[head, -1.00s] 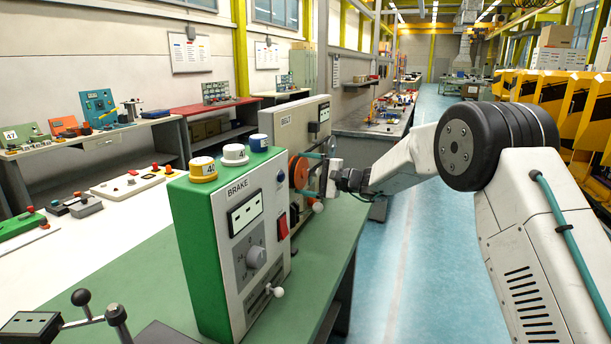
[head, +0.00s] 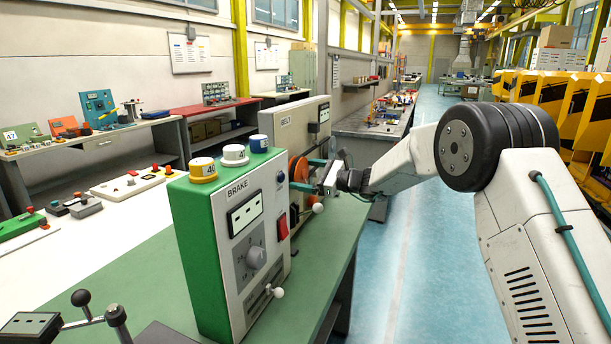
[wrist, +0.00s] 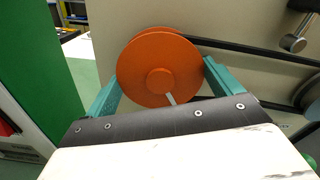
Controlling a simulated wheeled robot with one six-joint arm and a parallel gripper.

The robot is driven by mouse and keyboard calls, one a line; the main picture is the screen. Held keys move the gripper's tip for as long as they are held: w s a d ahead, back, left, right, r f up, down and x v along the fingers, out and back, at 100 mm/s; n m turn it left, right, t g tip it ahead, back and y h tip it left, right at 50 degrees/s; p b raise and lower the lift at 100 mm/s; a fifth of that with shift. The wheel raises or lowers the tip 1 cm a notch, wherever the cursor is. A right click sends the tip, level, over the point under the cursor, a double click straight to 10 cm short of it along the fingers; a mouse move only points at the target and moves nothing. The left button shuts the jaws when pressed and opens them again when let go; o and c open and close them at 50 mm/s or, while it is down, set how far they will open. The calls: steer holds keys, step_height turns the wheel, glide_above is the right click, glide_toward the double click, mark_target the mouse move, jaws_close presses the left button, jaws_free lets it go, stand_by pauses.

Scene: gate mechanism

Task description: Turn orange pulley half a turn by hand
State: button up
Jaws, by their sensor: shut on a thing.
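The orange pulley (wrist: 150,62) is a round disc with a raised hub, upright on the pale face of the BELT unit (head: 284,133). In the head view, the pulley (head: 297,167) is partly hidden behind the BRAKE unit and my fingers. My gripper (wrist: 160,76) has teal fingers, one at each side of the pulley's rim, and is shut on it. In the head view, my gripper (head: 307,174) reaches in from the right and looks tilted. A pale pin shows below the hub in the wrist view. A black belt (wrist: 250,47) runs right from the pulley.
The green and white BRAKE unit (head: 232,240) stands close in front, with a red switch, a dial and several caps on top. A white-knobbed lever (head: 318,207) sits just below my gripper. A grey wheel (wrist: 309,92) is at the right. The aisle floor (head: 400,270) is clear.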

steer(key=m, duration=0.5)
steer(key=shift+w+d+f+m, duration=0.1)
steer(key=shift+d+m, duration=0.05)
steer(key=shift+m, duration=0.15)
steer(key=m, duration=0.5)
steer(key=shift+m, duration=0.4)
steer(key=o, duration=0.7)
steer(key=shift+d, duration=0.1)
steer(key=v, duration=0.7)
steer(key=shift+d, duration=0.35)
